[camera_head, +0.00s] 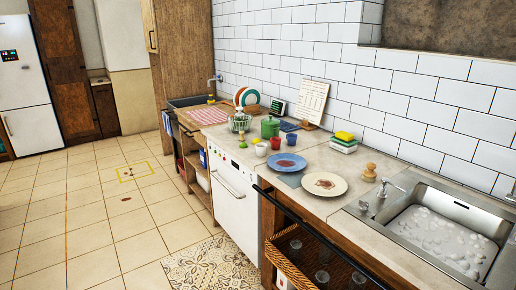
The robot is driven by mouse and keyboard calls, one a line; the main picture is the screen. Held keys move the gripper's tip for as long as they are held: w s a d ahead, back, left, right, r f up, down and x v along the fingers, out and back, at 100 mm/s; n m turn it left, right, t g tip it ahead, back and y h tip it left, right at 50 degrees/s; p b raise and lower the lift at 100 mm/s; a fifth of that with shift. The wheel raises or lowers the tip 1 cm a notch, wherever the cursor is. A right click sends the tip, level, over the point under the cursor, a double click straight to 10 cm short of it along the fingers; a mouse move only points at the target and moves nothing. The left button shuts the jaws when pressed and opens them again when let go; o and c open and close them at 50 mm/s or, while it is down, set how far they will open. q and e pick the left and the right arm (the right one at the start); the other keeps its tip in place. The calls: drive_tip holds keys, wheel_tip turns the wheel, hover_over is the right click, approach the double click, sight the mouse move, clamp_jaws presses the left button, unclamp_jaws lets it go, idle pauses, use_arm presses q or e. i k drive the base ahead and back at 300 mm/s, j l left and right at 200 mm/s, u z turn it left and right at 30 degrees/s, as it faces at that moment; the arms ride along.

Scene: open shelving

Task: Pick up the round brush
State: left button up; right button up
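A small tan wooden object with a knob on top (369,173), which looks like the round brush, stands upright on the counter (345,207). It is between the cream plate (324,184) and the sink (408,250), close to the tiled wall. Its bristles are too small to make out. Neither of my grippers shows in the head view, and nothing is seen touching the brush.
A blue plate (286,163) and the cream plate carry brown stains. Stacked sponges (344,143), cups and a green pot (270,127) stand farther back. A faucet (383,188) is close to the brush. The tiled floor at left is mostly clear.

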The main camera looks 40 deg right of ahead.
sight(369, 175)
drive_tip(key=i, duration=2.2)
drive_tip(key=i+z, duration=0.15)
drive_tip(key=z, duration=0.3)
drive_tip(key=i+z, duration=0.1)
drive_tip(key=z, duration=0.35)
drive_tip(key=i+j+z, duration=0.1)
drive_tip(key=z, duration=0.35)
drive_tip(key=i+j+z, duration=0.1)
drive_tip(key=z, duration=0.4)
drive_tip(key=j, duration=0.1)
